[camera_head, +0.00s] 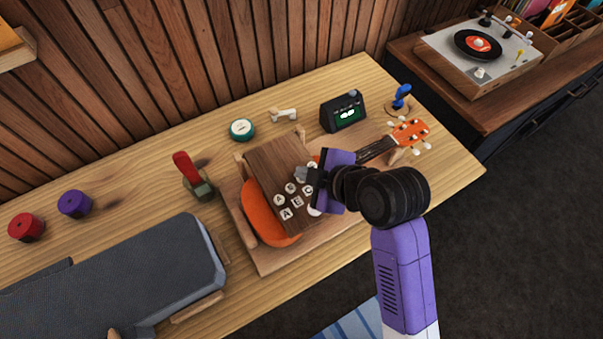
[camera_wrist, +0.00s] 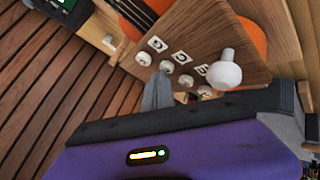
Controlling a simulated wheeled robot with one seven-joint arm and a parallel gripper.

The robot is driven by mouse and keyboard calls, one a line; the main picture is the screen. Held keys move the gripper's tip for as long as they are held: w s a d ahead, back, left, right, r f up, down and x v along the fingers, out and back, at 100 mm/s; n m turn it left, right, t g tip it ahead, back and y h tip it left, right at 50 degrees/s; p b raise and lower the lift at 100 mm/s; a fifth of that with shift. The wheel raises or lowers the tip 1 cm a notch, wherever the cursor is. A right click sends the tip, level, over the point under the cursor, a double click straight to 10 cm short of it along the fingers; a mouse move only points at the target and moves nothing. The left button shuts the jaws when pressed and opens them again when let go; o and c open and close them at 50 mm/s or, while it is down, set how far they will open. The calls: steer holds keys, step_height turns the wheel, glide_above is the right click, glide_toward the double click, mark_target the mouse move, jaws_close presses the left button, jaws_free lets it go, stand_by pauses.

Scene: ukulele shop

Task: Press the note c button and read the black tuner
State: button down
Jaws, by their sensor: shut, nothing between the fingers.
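A dark wooden board (camera_head: 262,160) lies over an orange ukulele body and carries lettered tiles beside round white buttons. The C tile (camera_head: 307,190) shows next to my gripper (camera_head: 301,174), with the E and A tiles nearer the front. My gripper is shut and empty, its grey tip close to the buttons; I cannot tell whether it touches one. The wrist view shows the tip beside the row of white buttons (camera_wrist: 166,66). My gripper and wrist hide part of the row in the head view. The black tuner (camera_head: 344,112) stands behind, its screen lit green; its reading is too small to make out.
A larger white knob (camera_head: 315,210) sits on the board. The ukulele's orange headstock (camera_head: 408,132) lies to the right, near a blue object (camera_head: 402,95). A red-handled item (camera_head: 190,172) and a round green-rimmed dial (camera_head: 242,129) stand nearby. A grey padded case (camera_head: 140,280) fills the front left.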

steer(key=shift+r+p, duration=0.9)
step_height(320, 180, up, 5)
steer(key=p, duration=0.4)
stand_by(1.0)
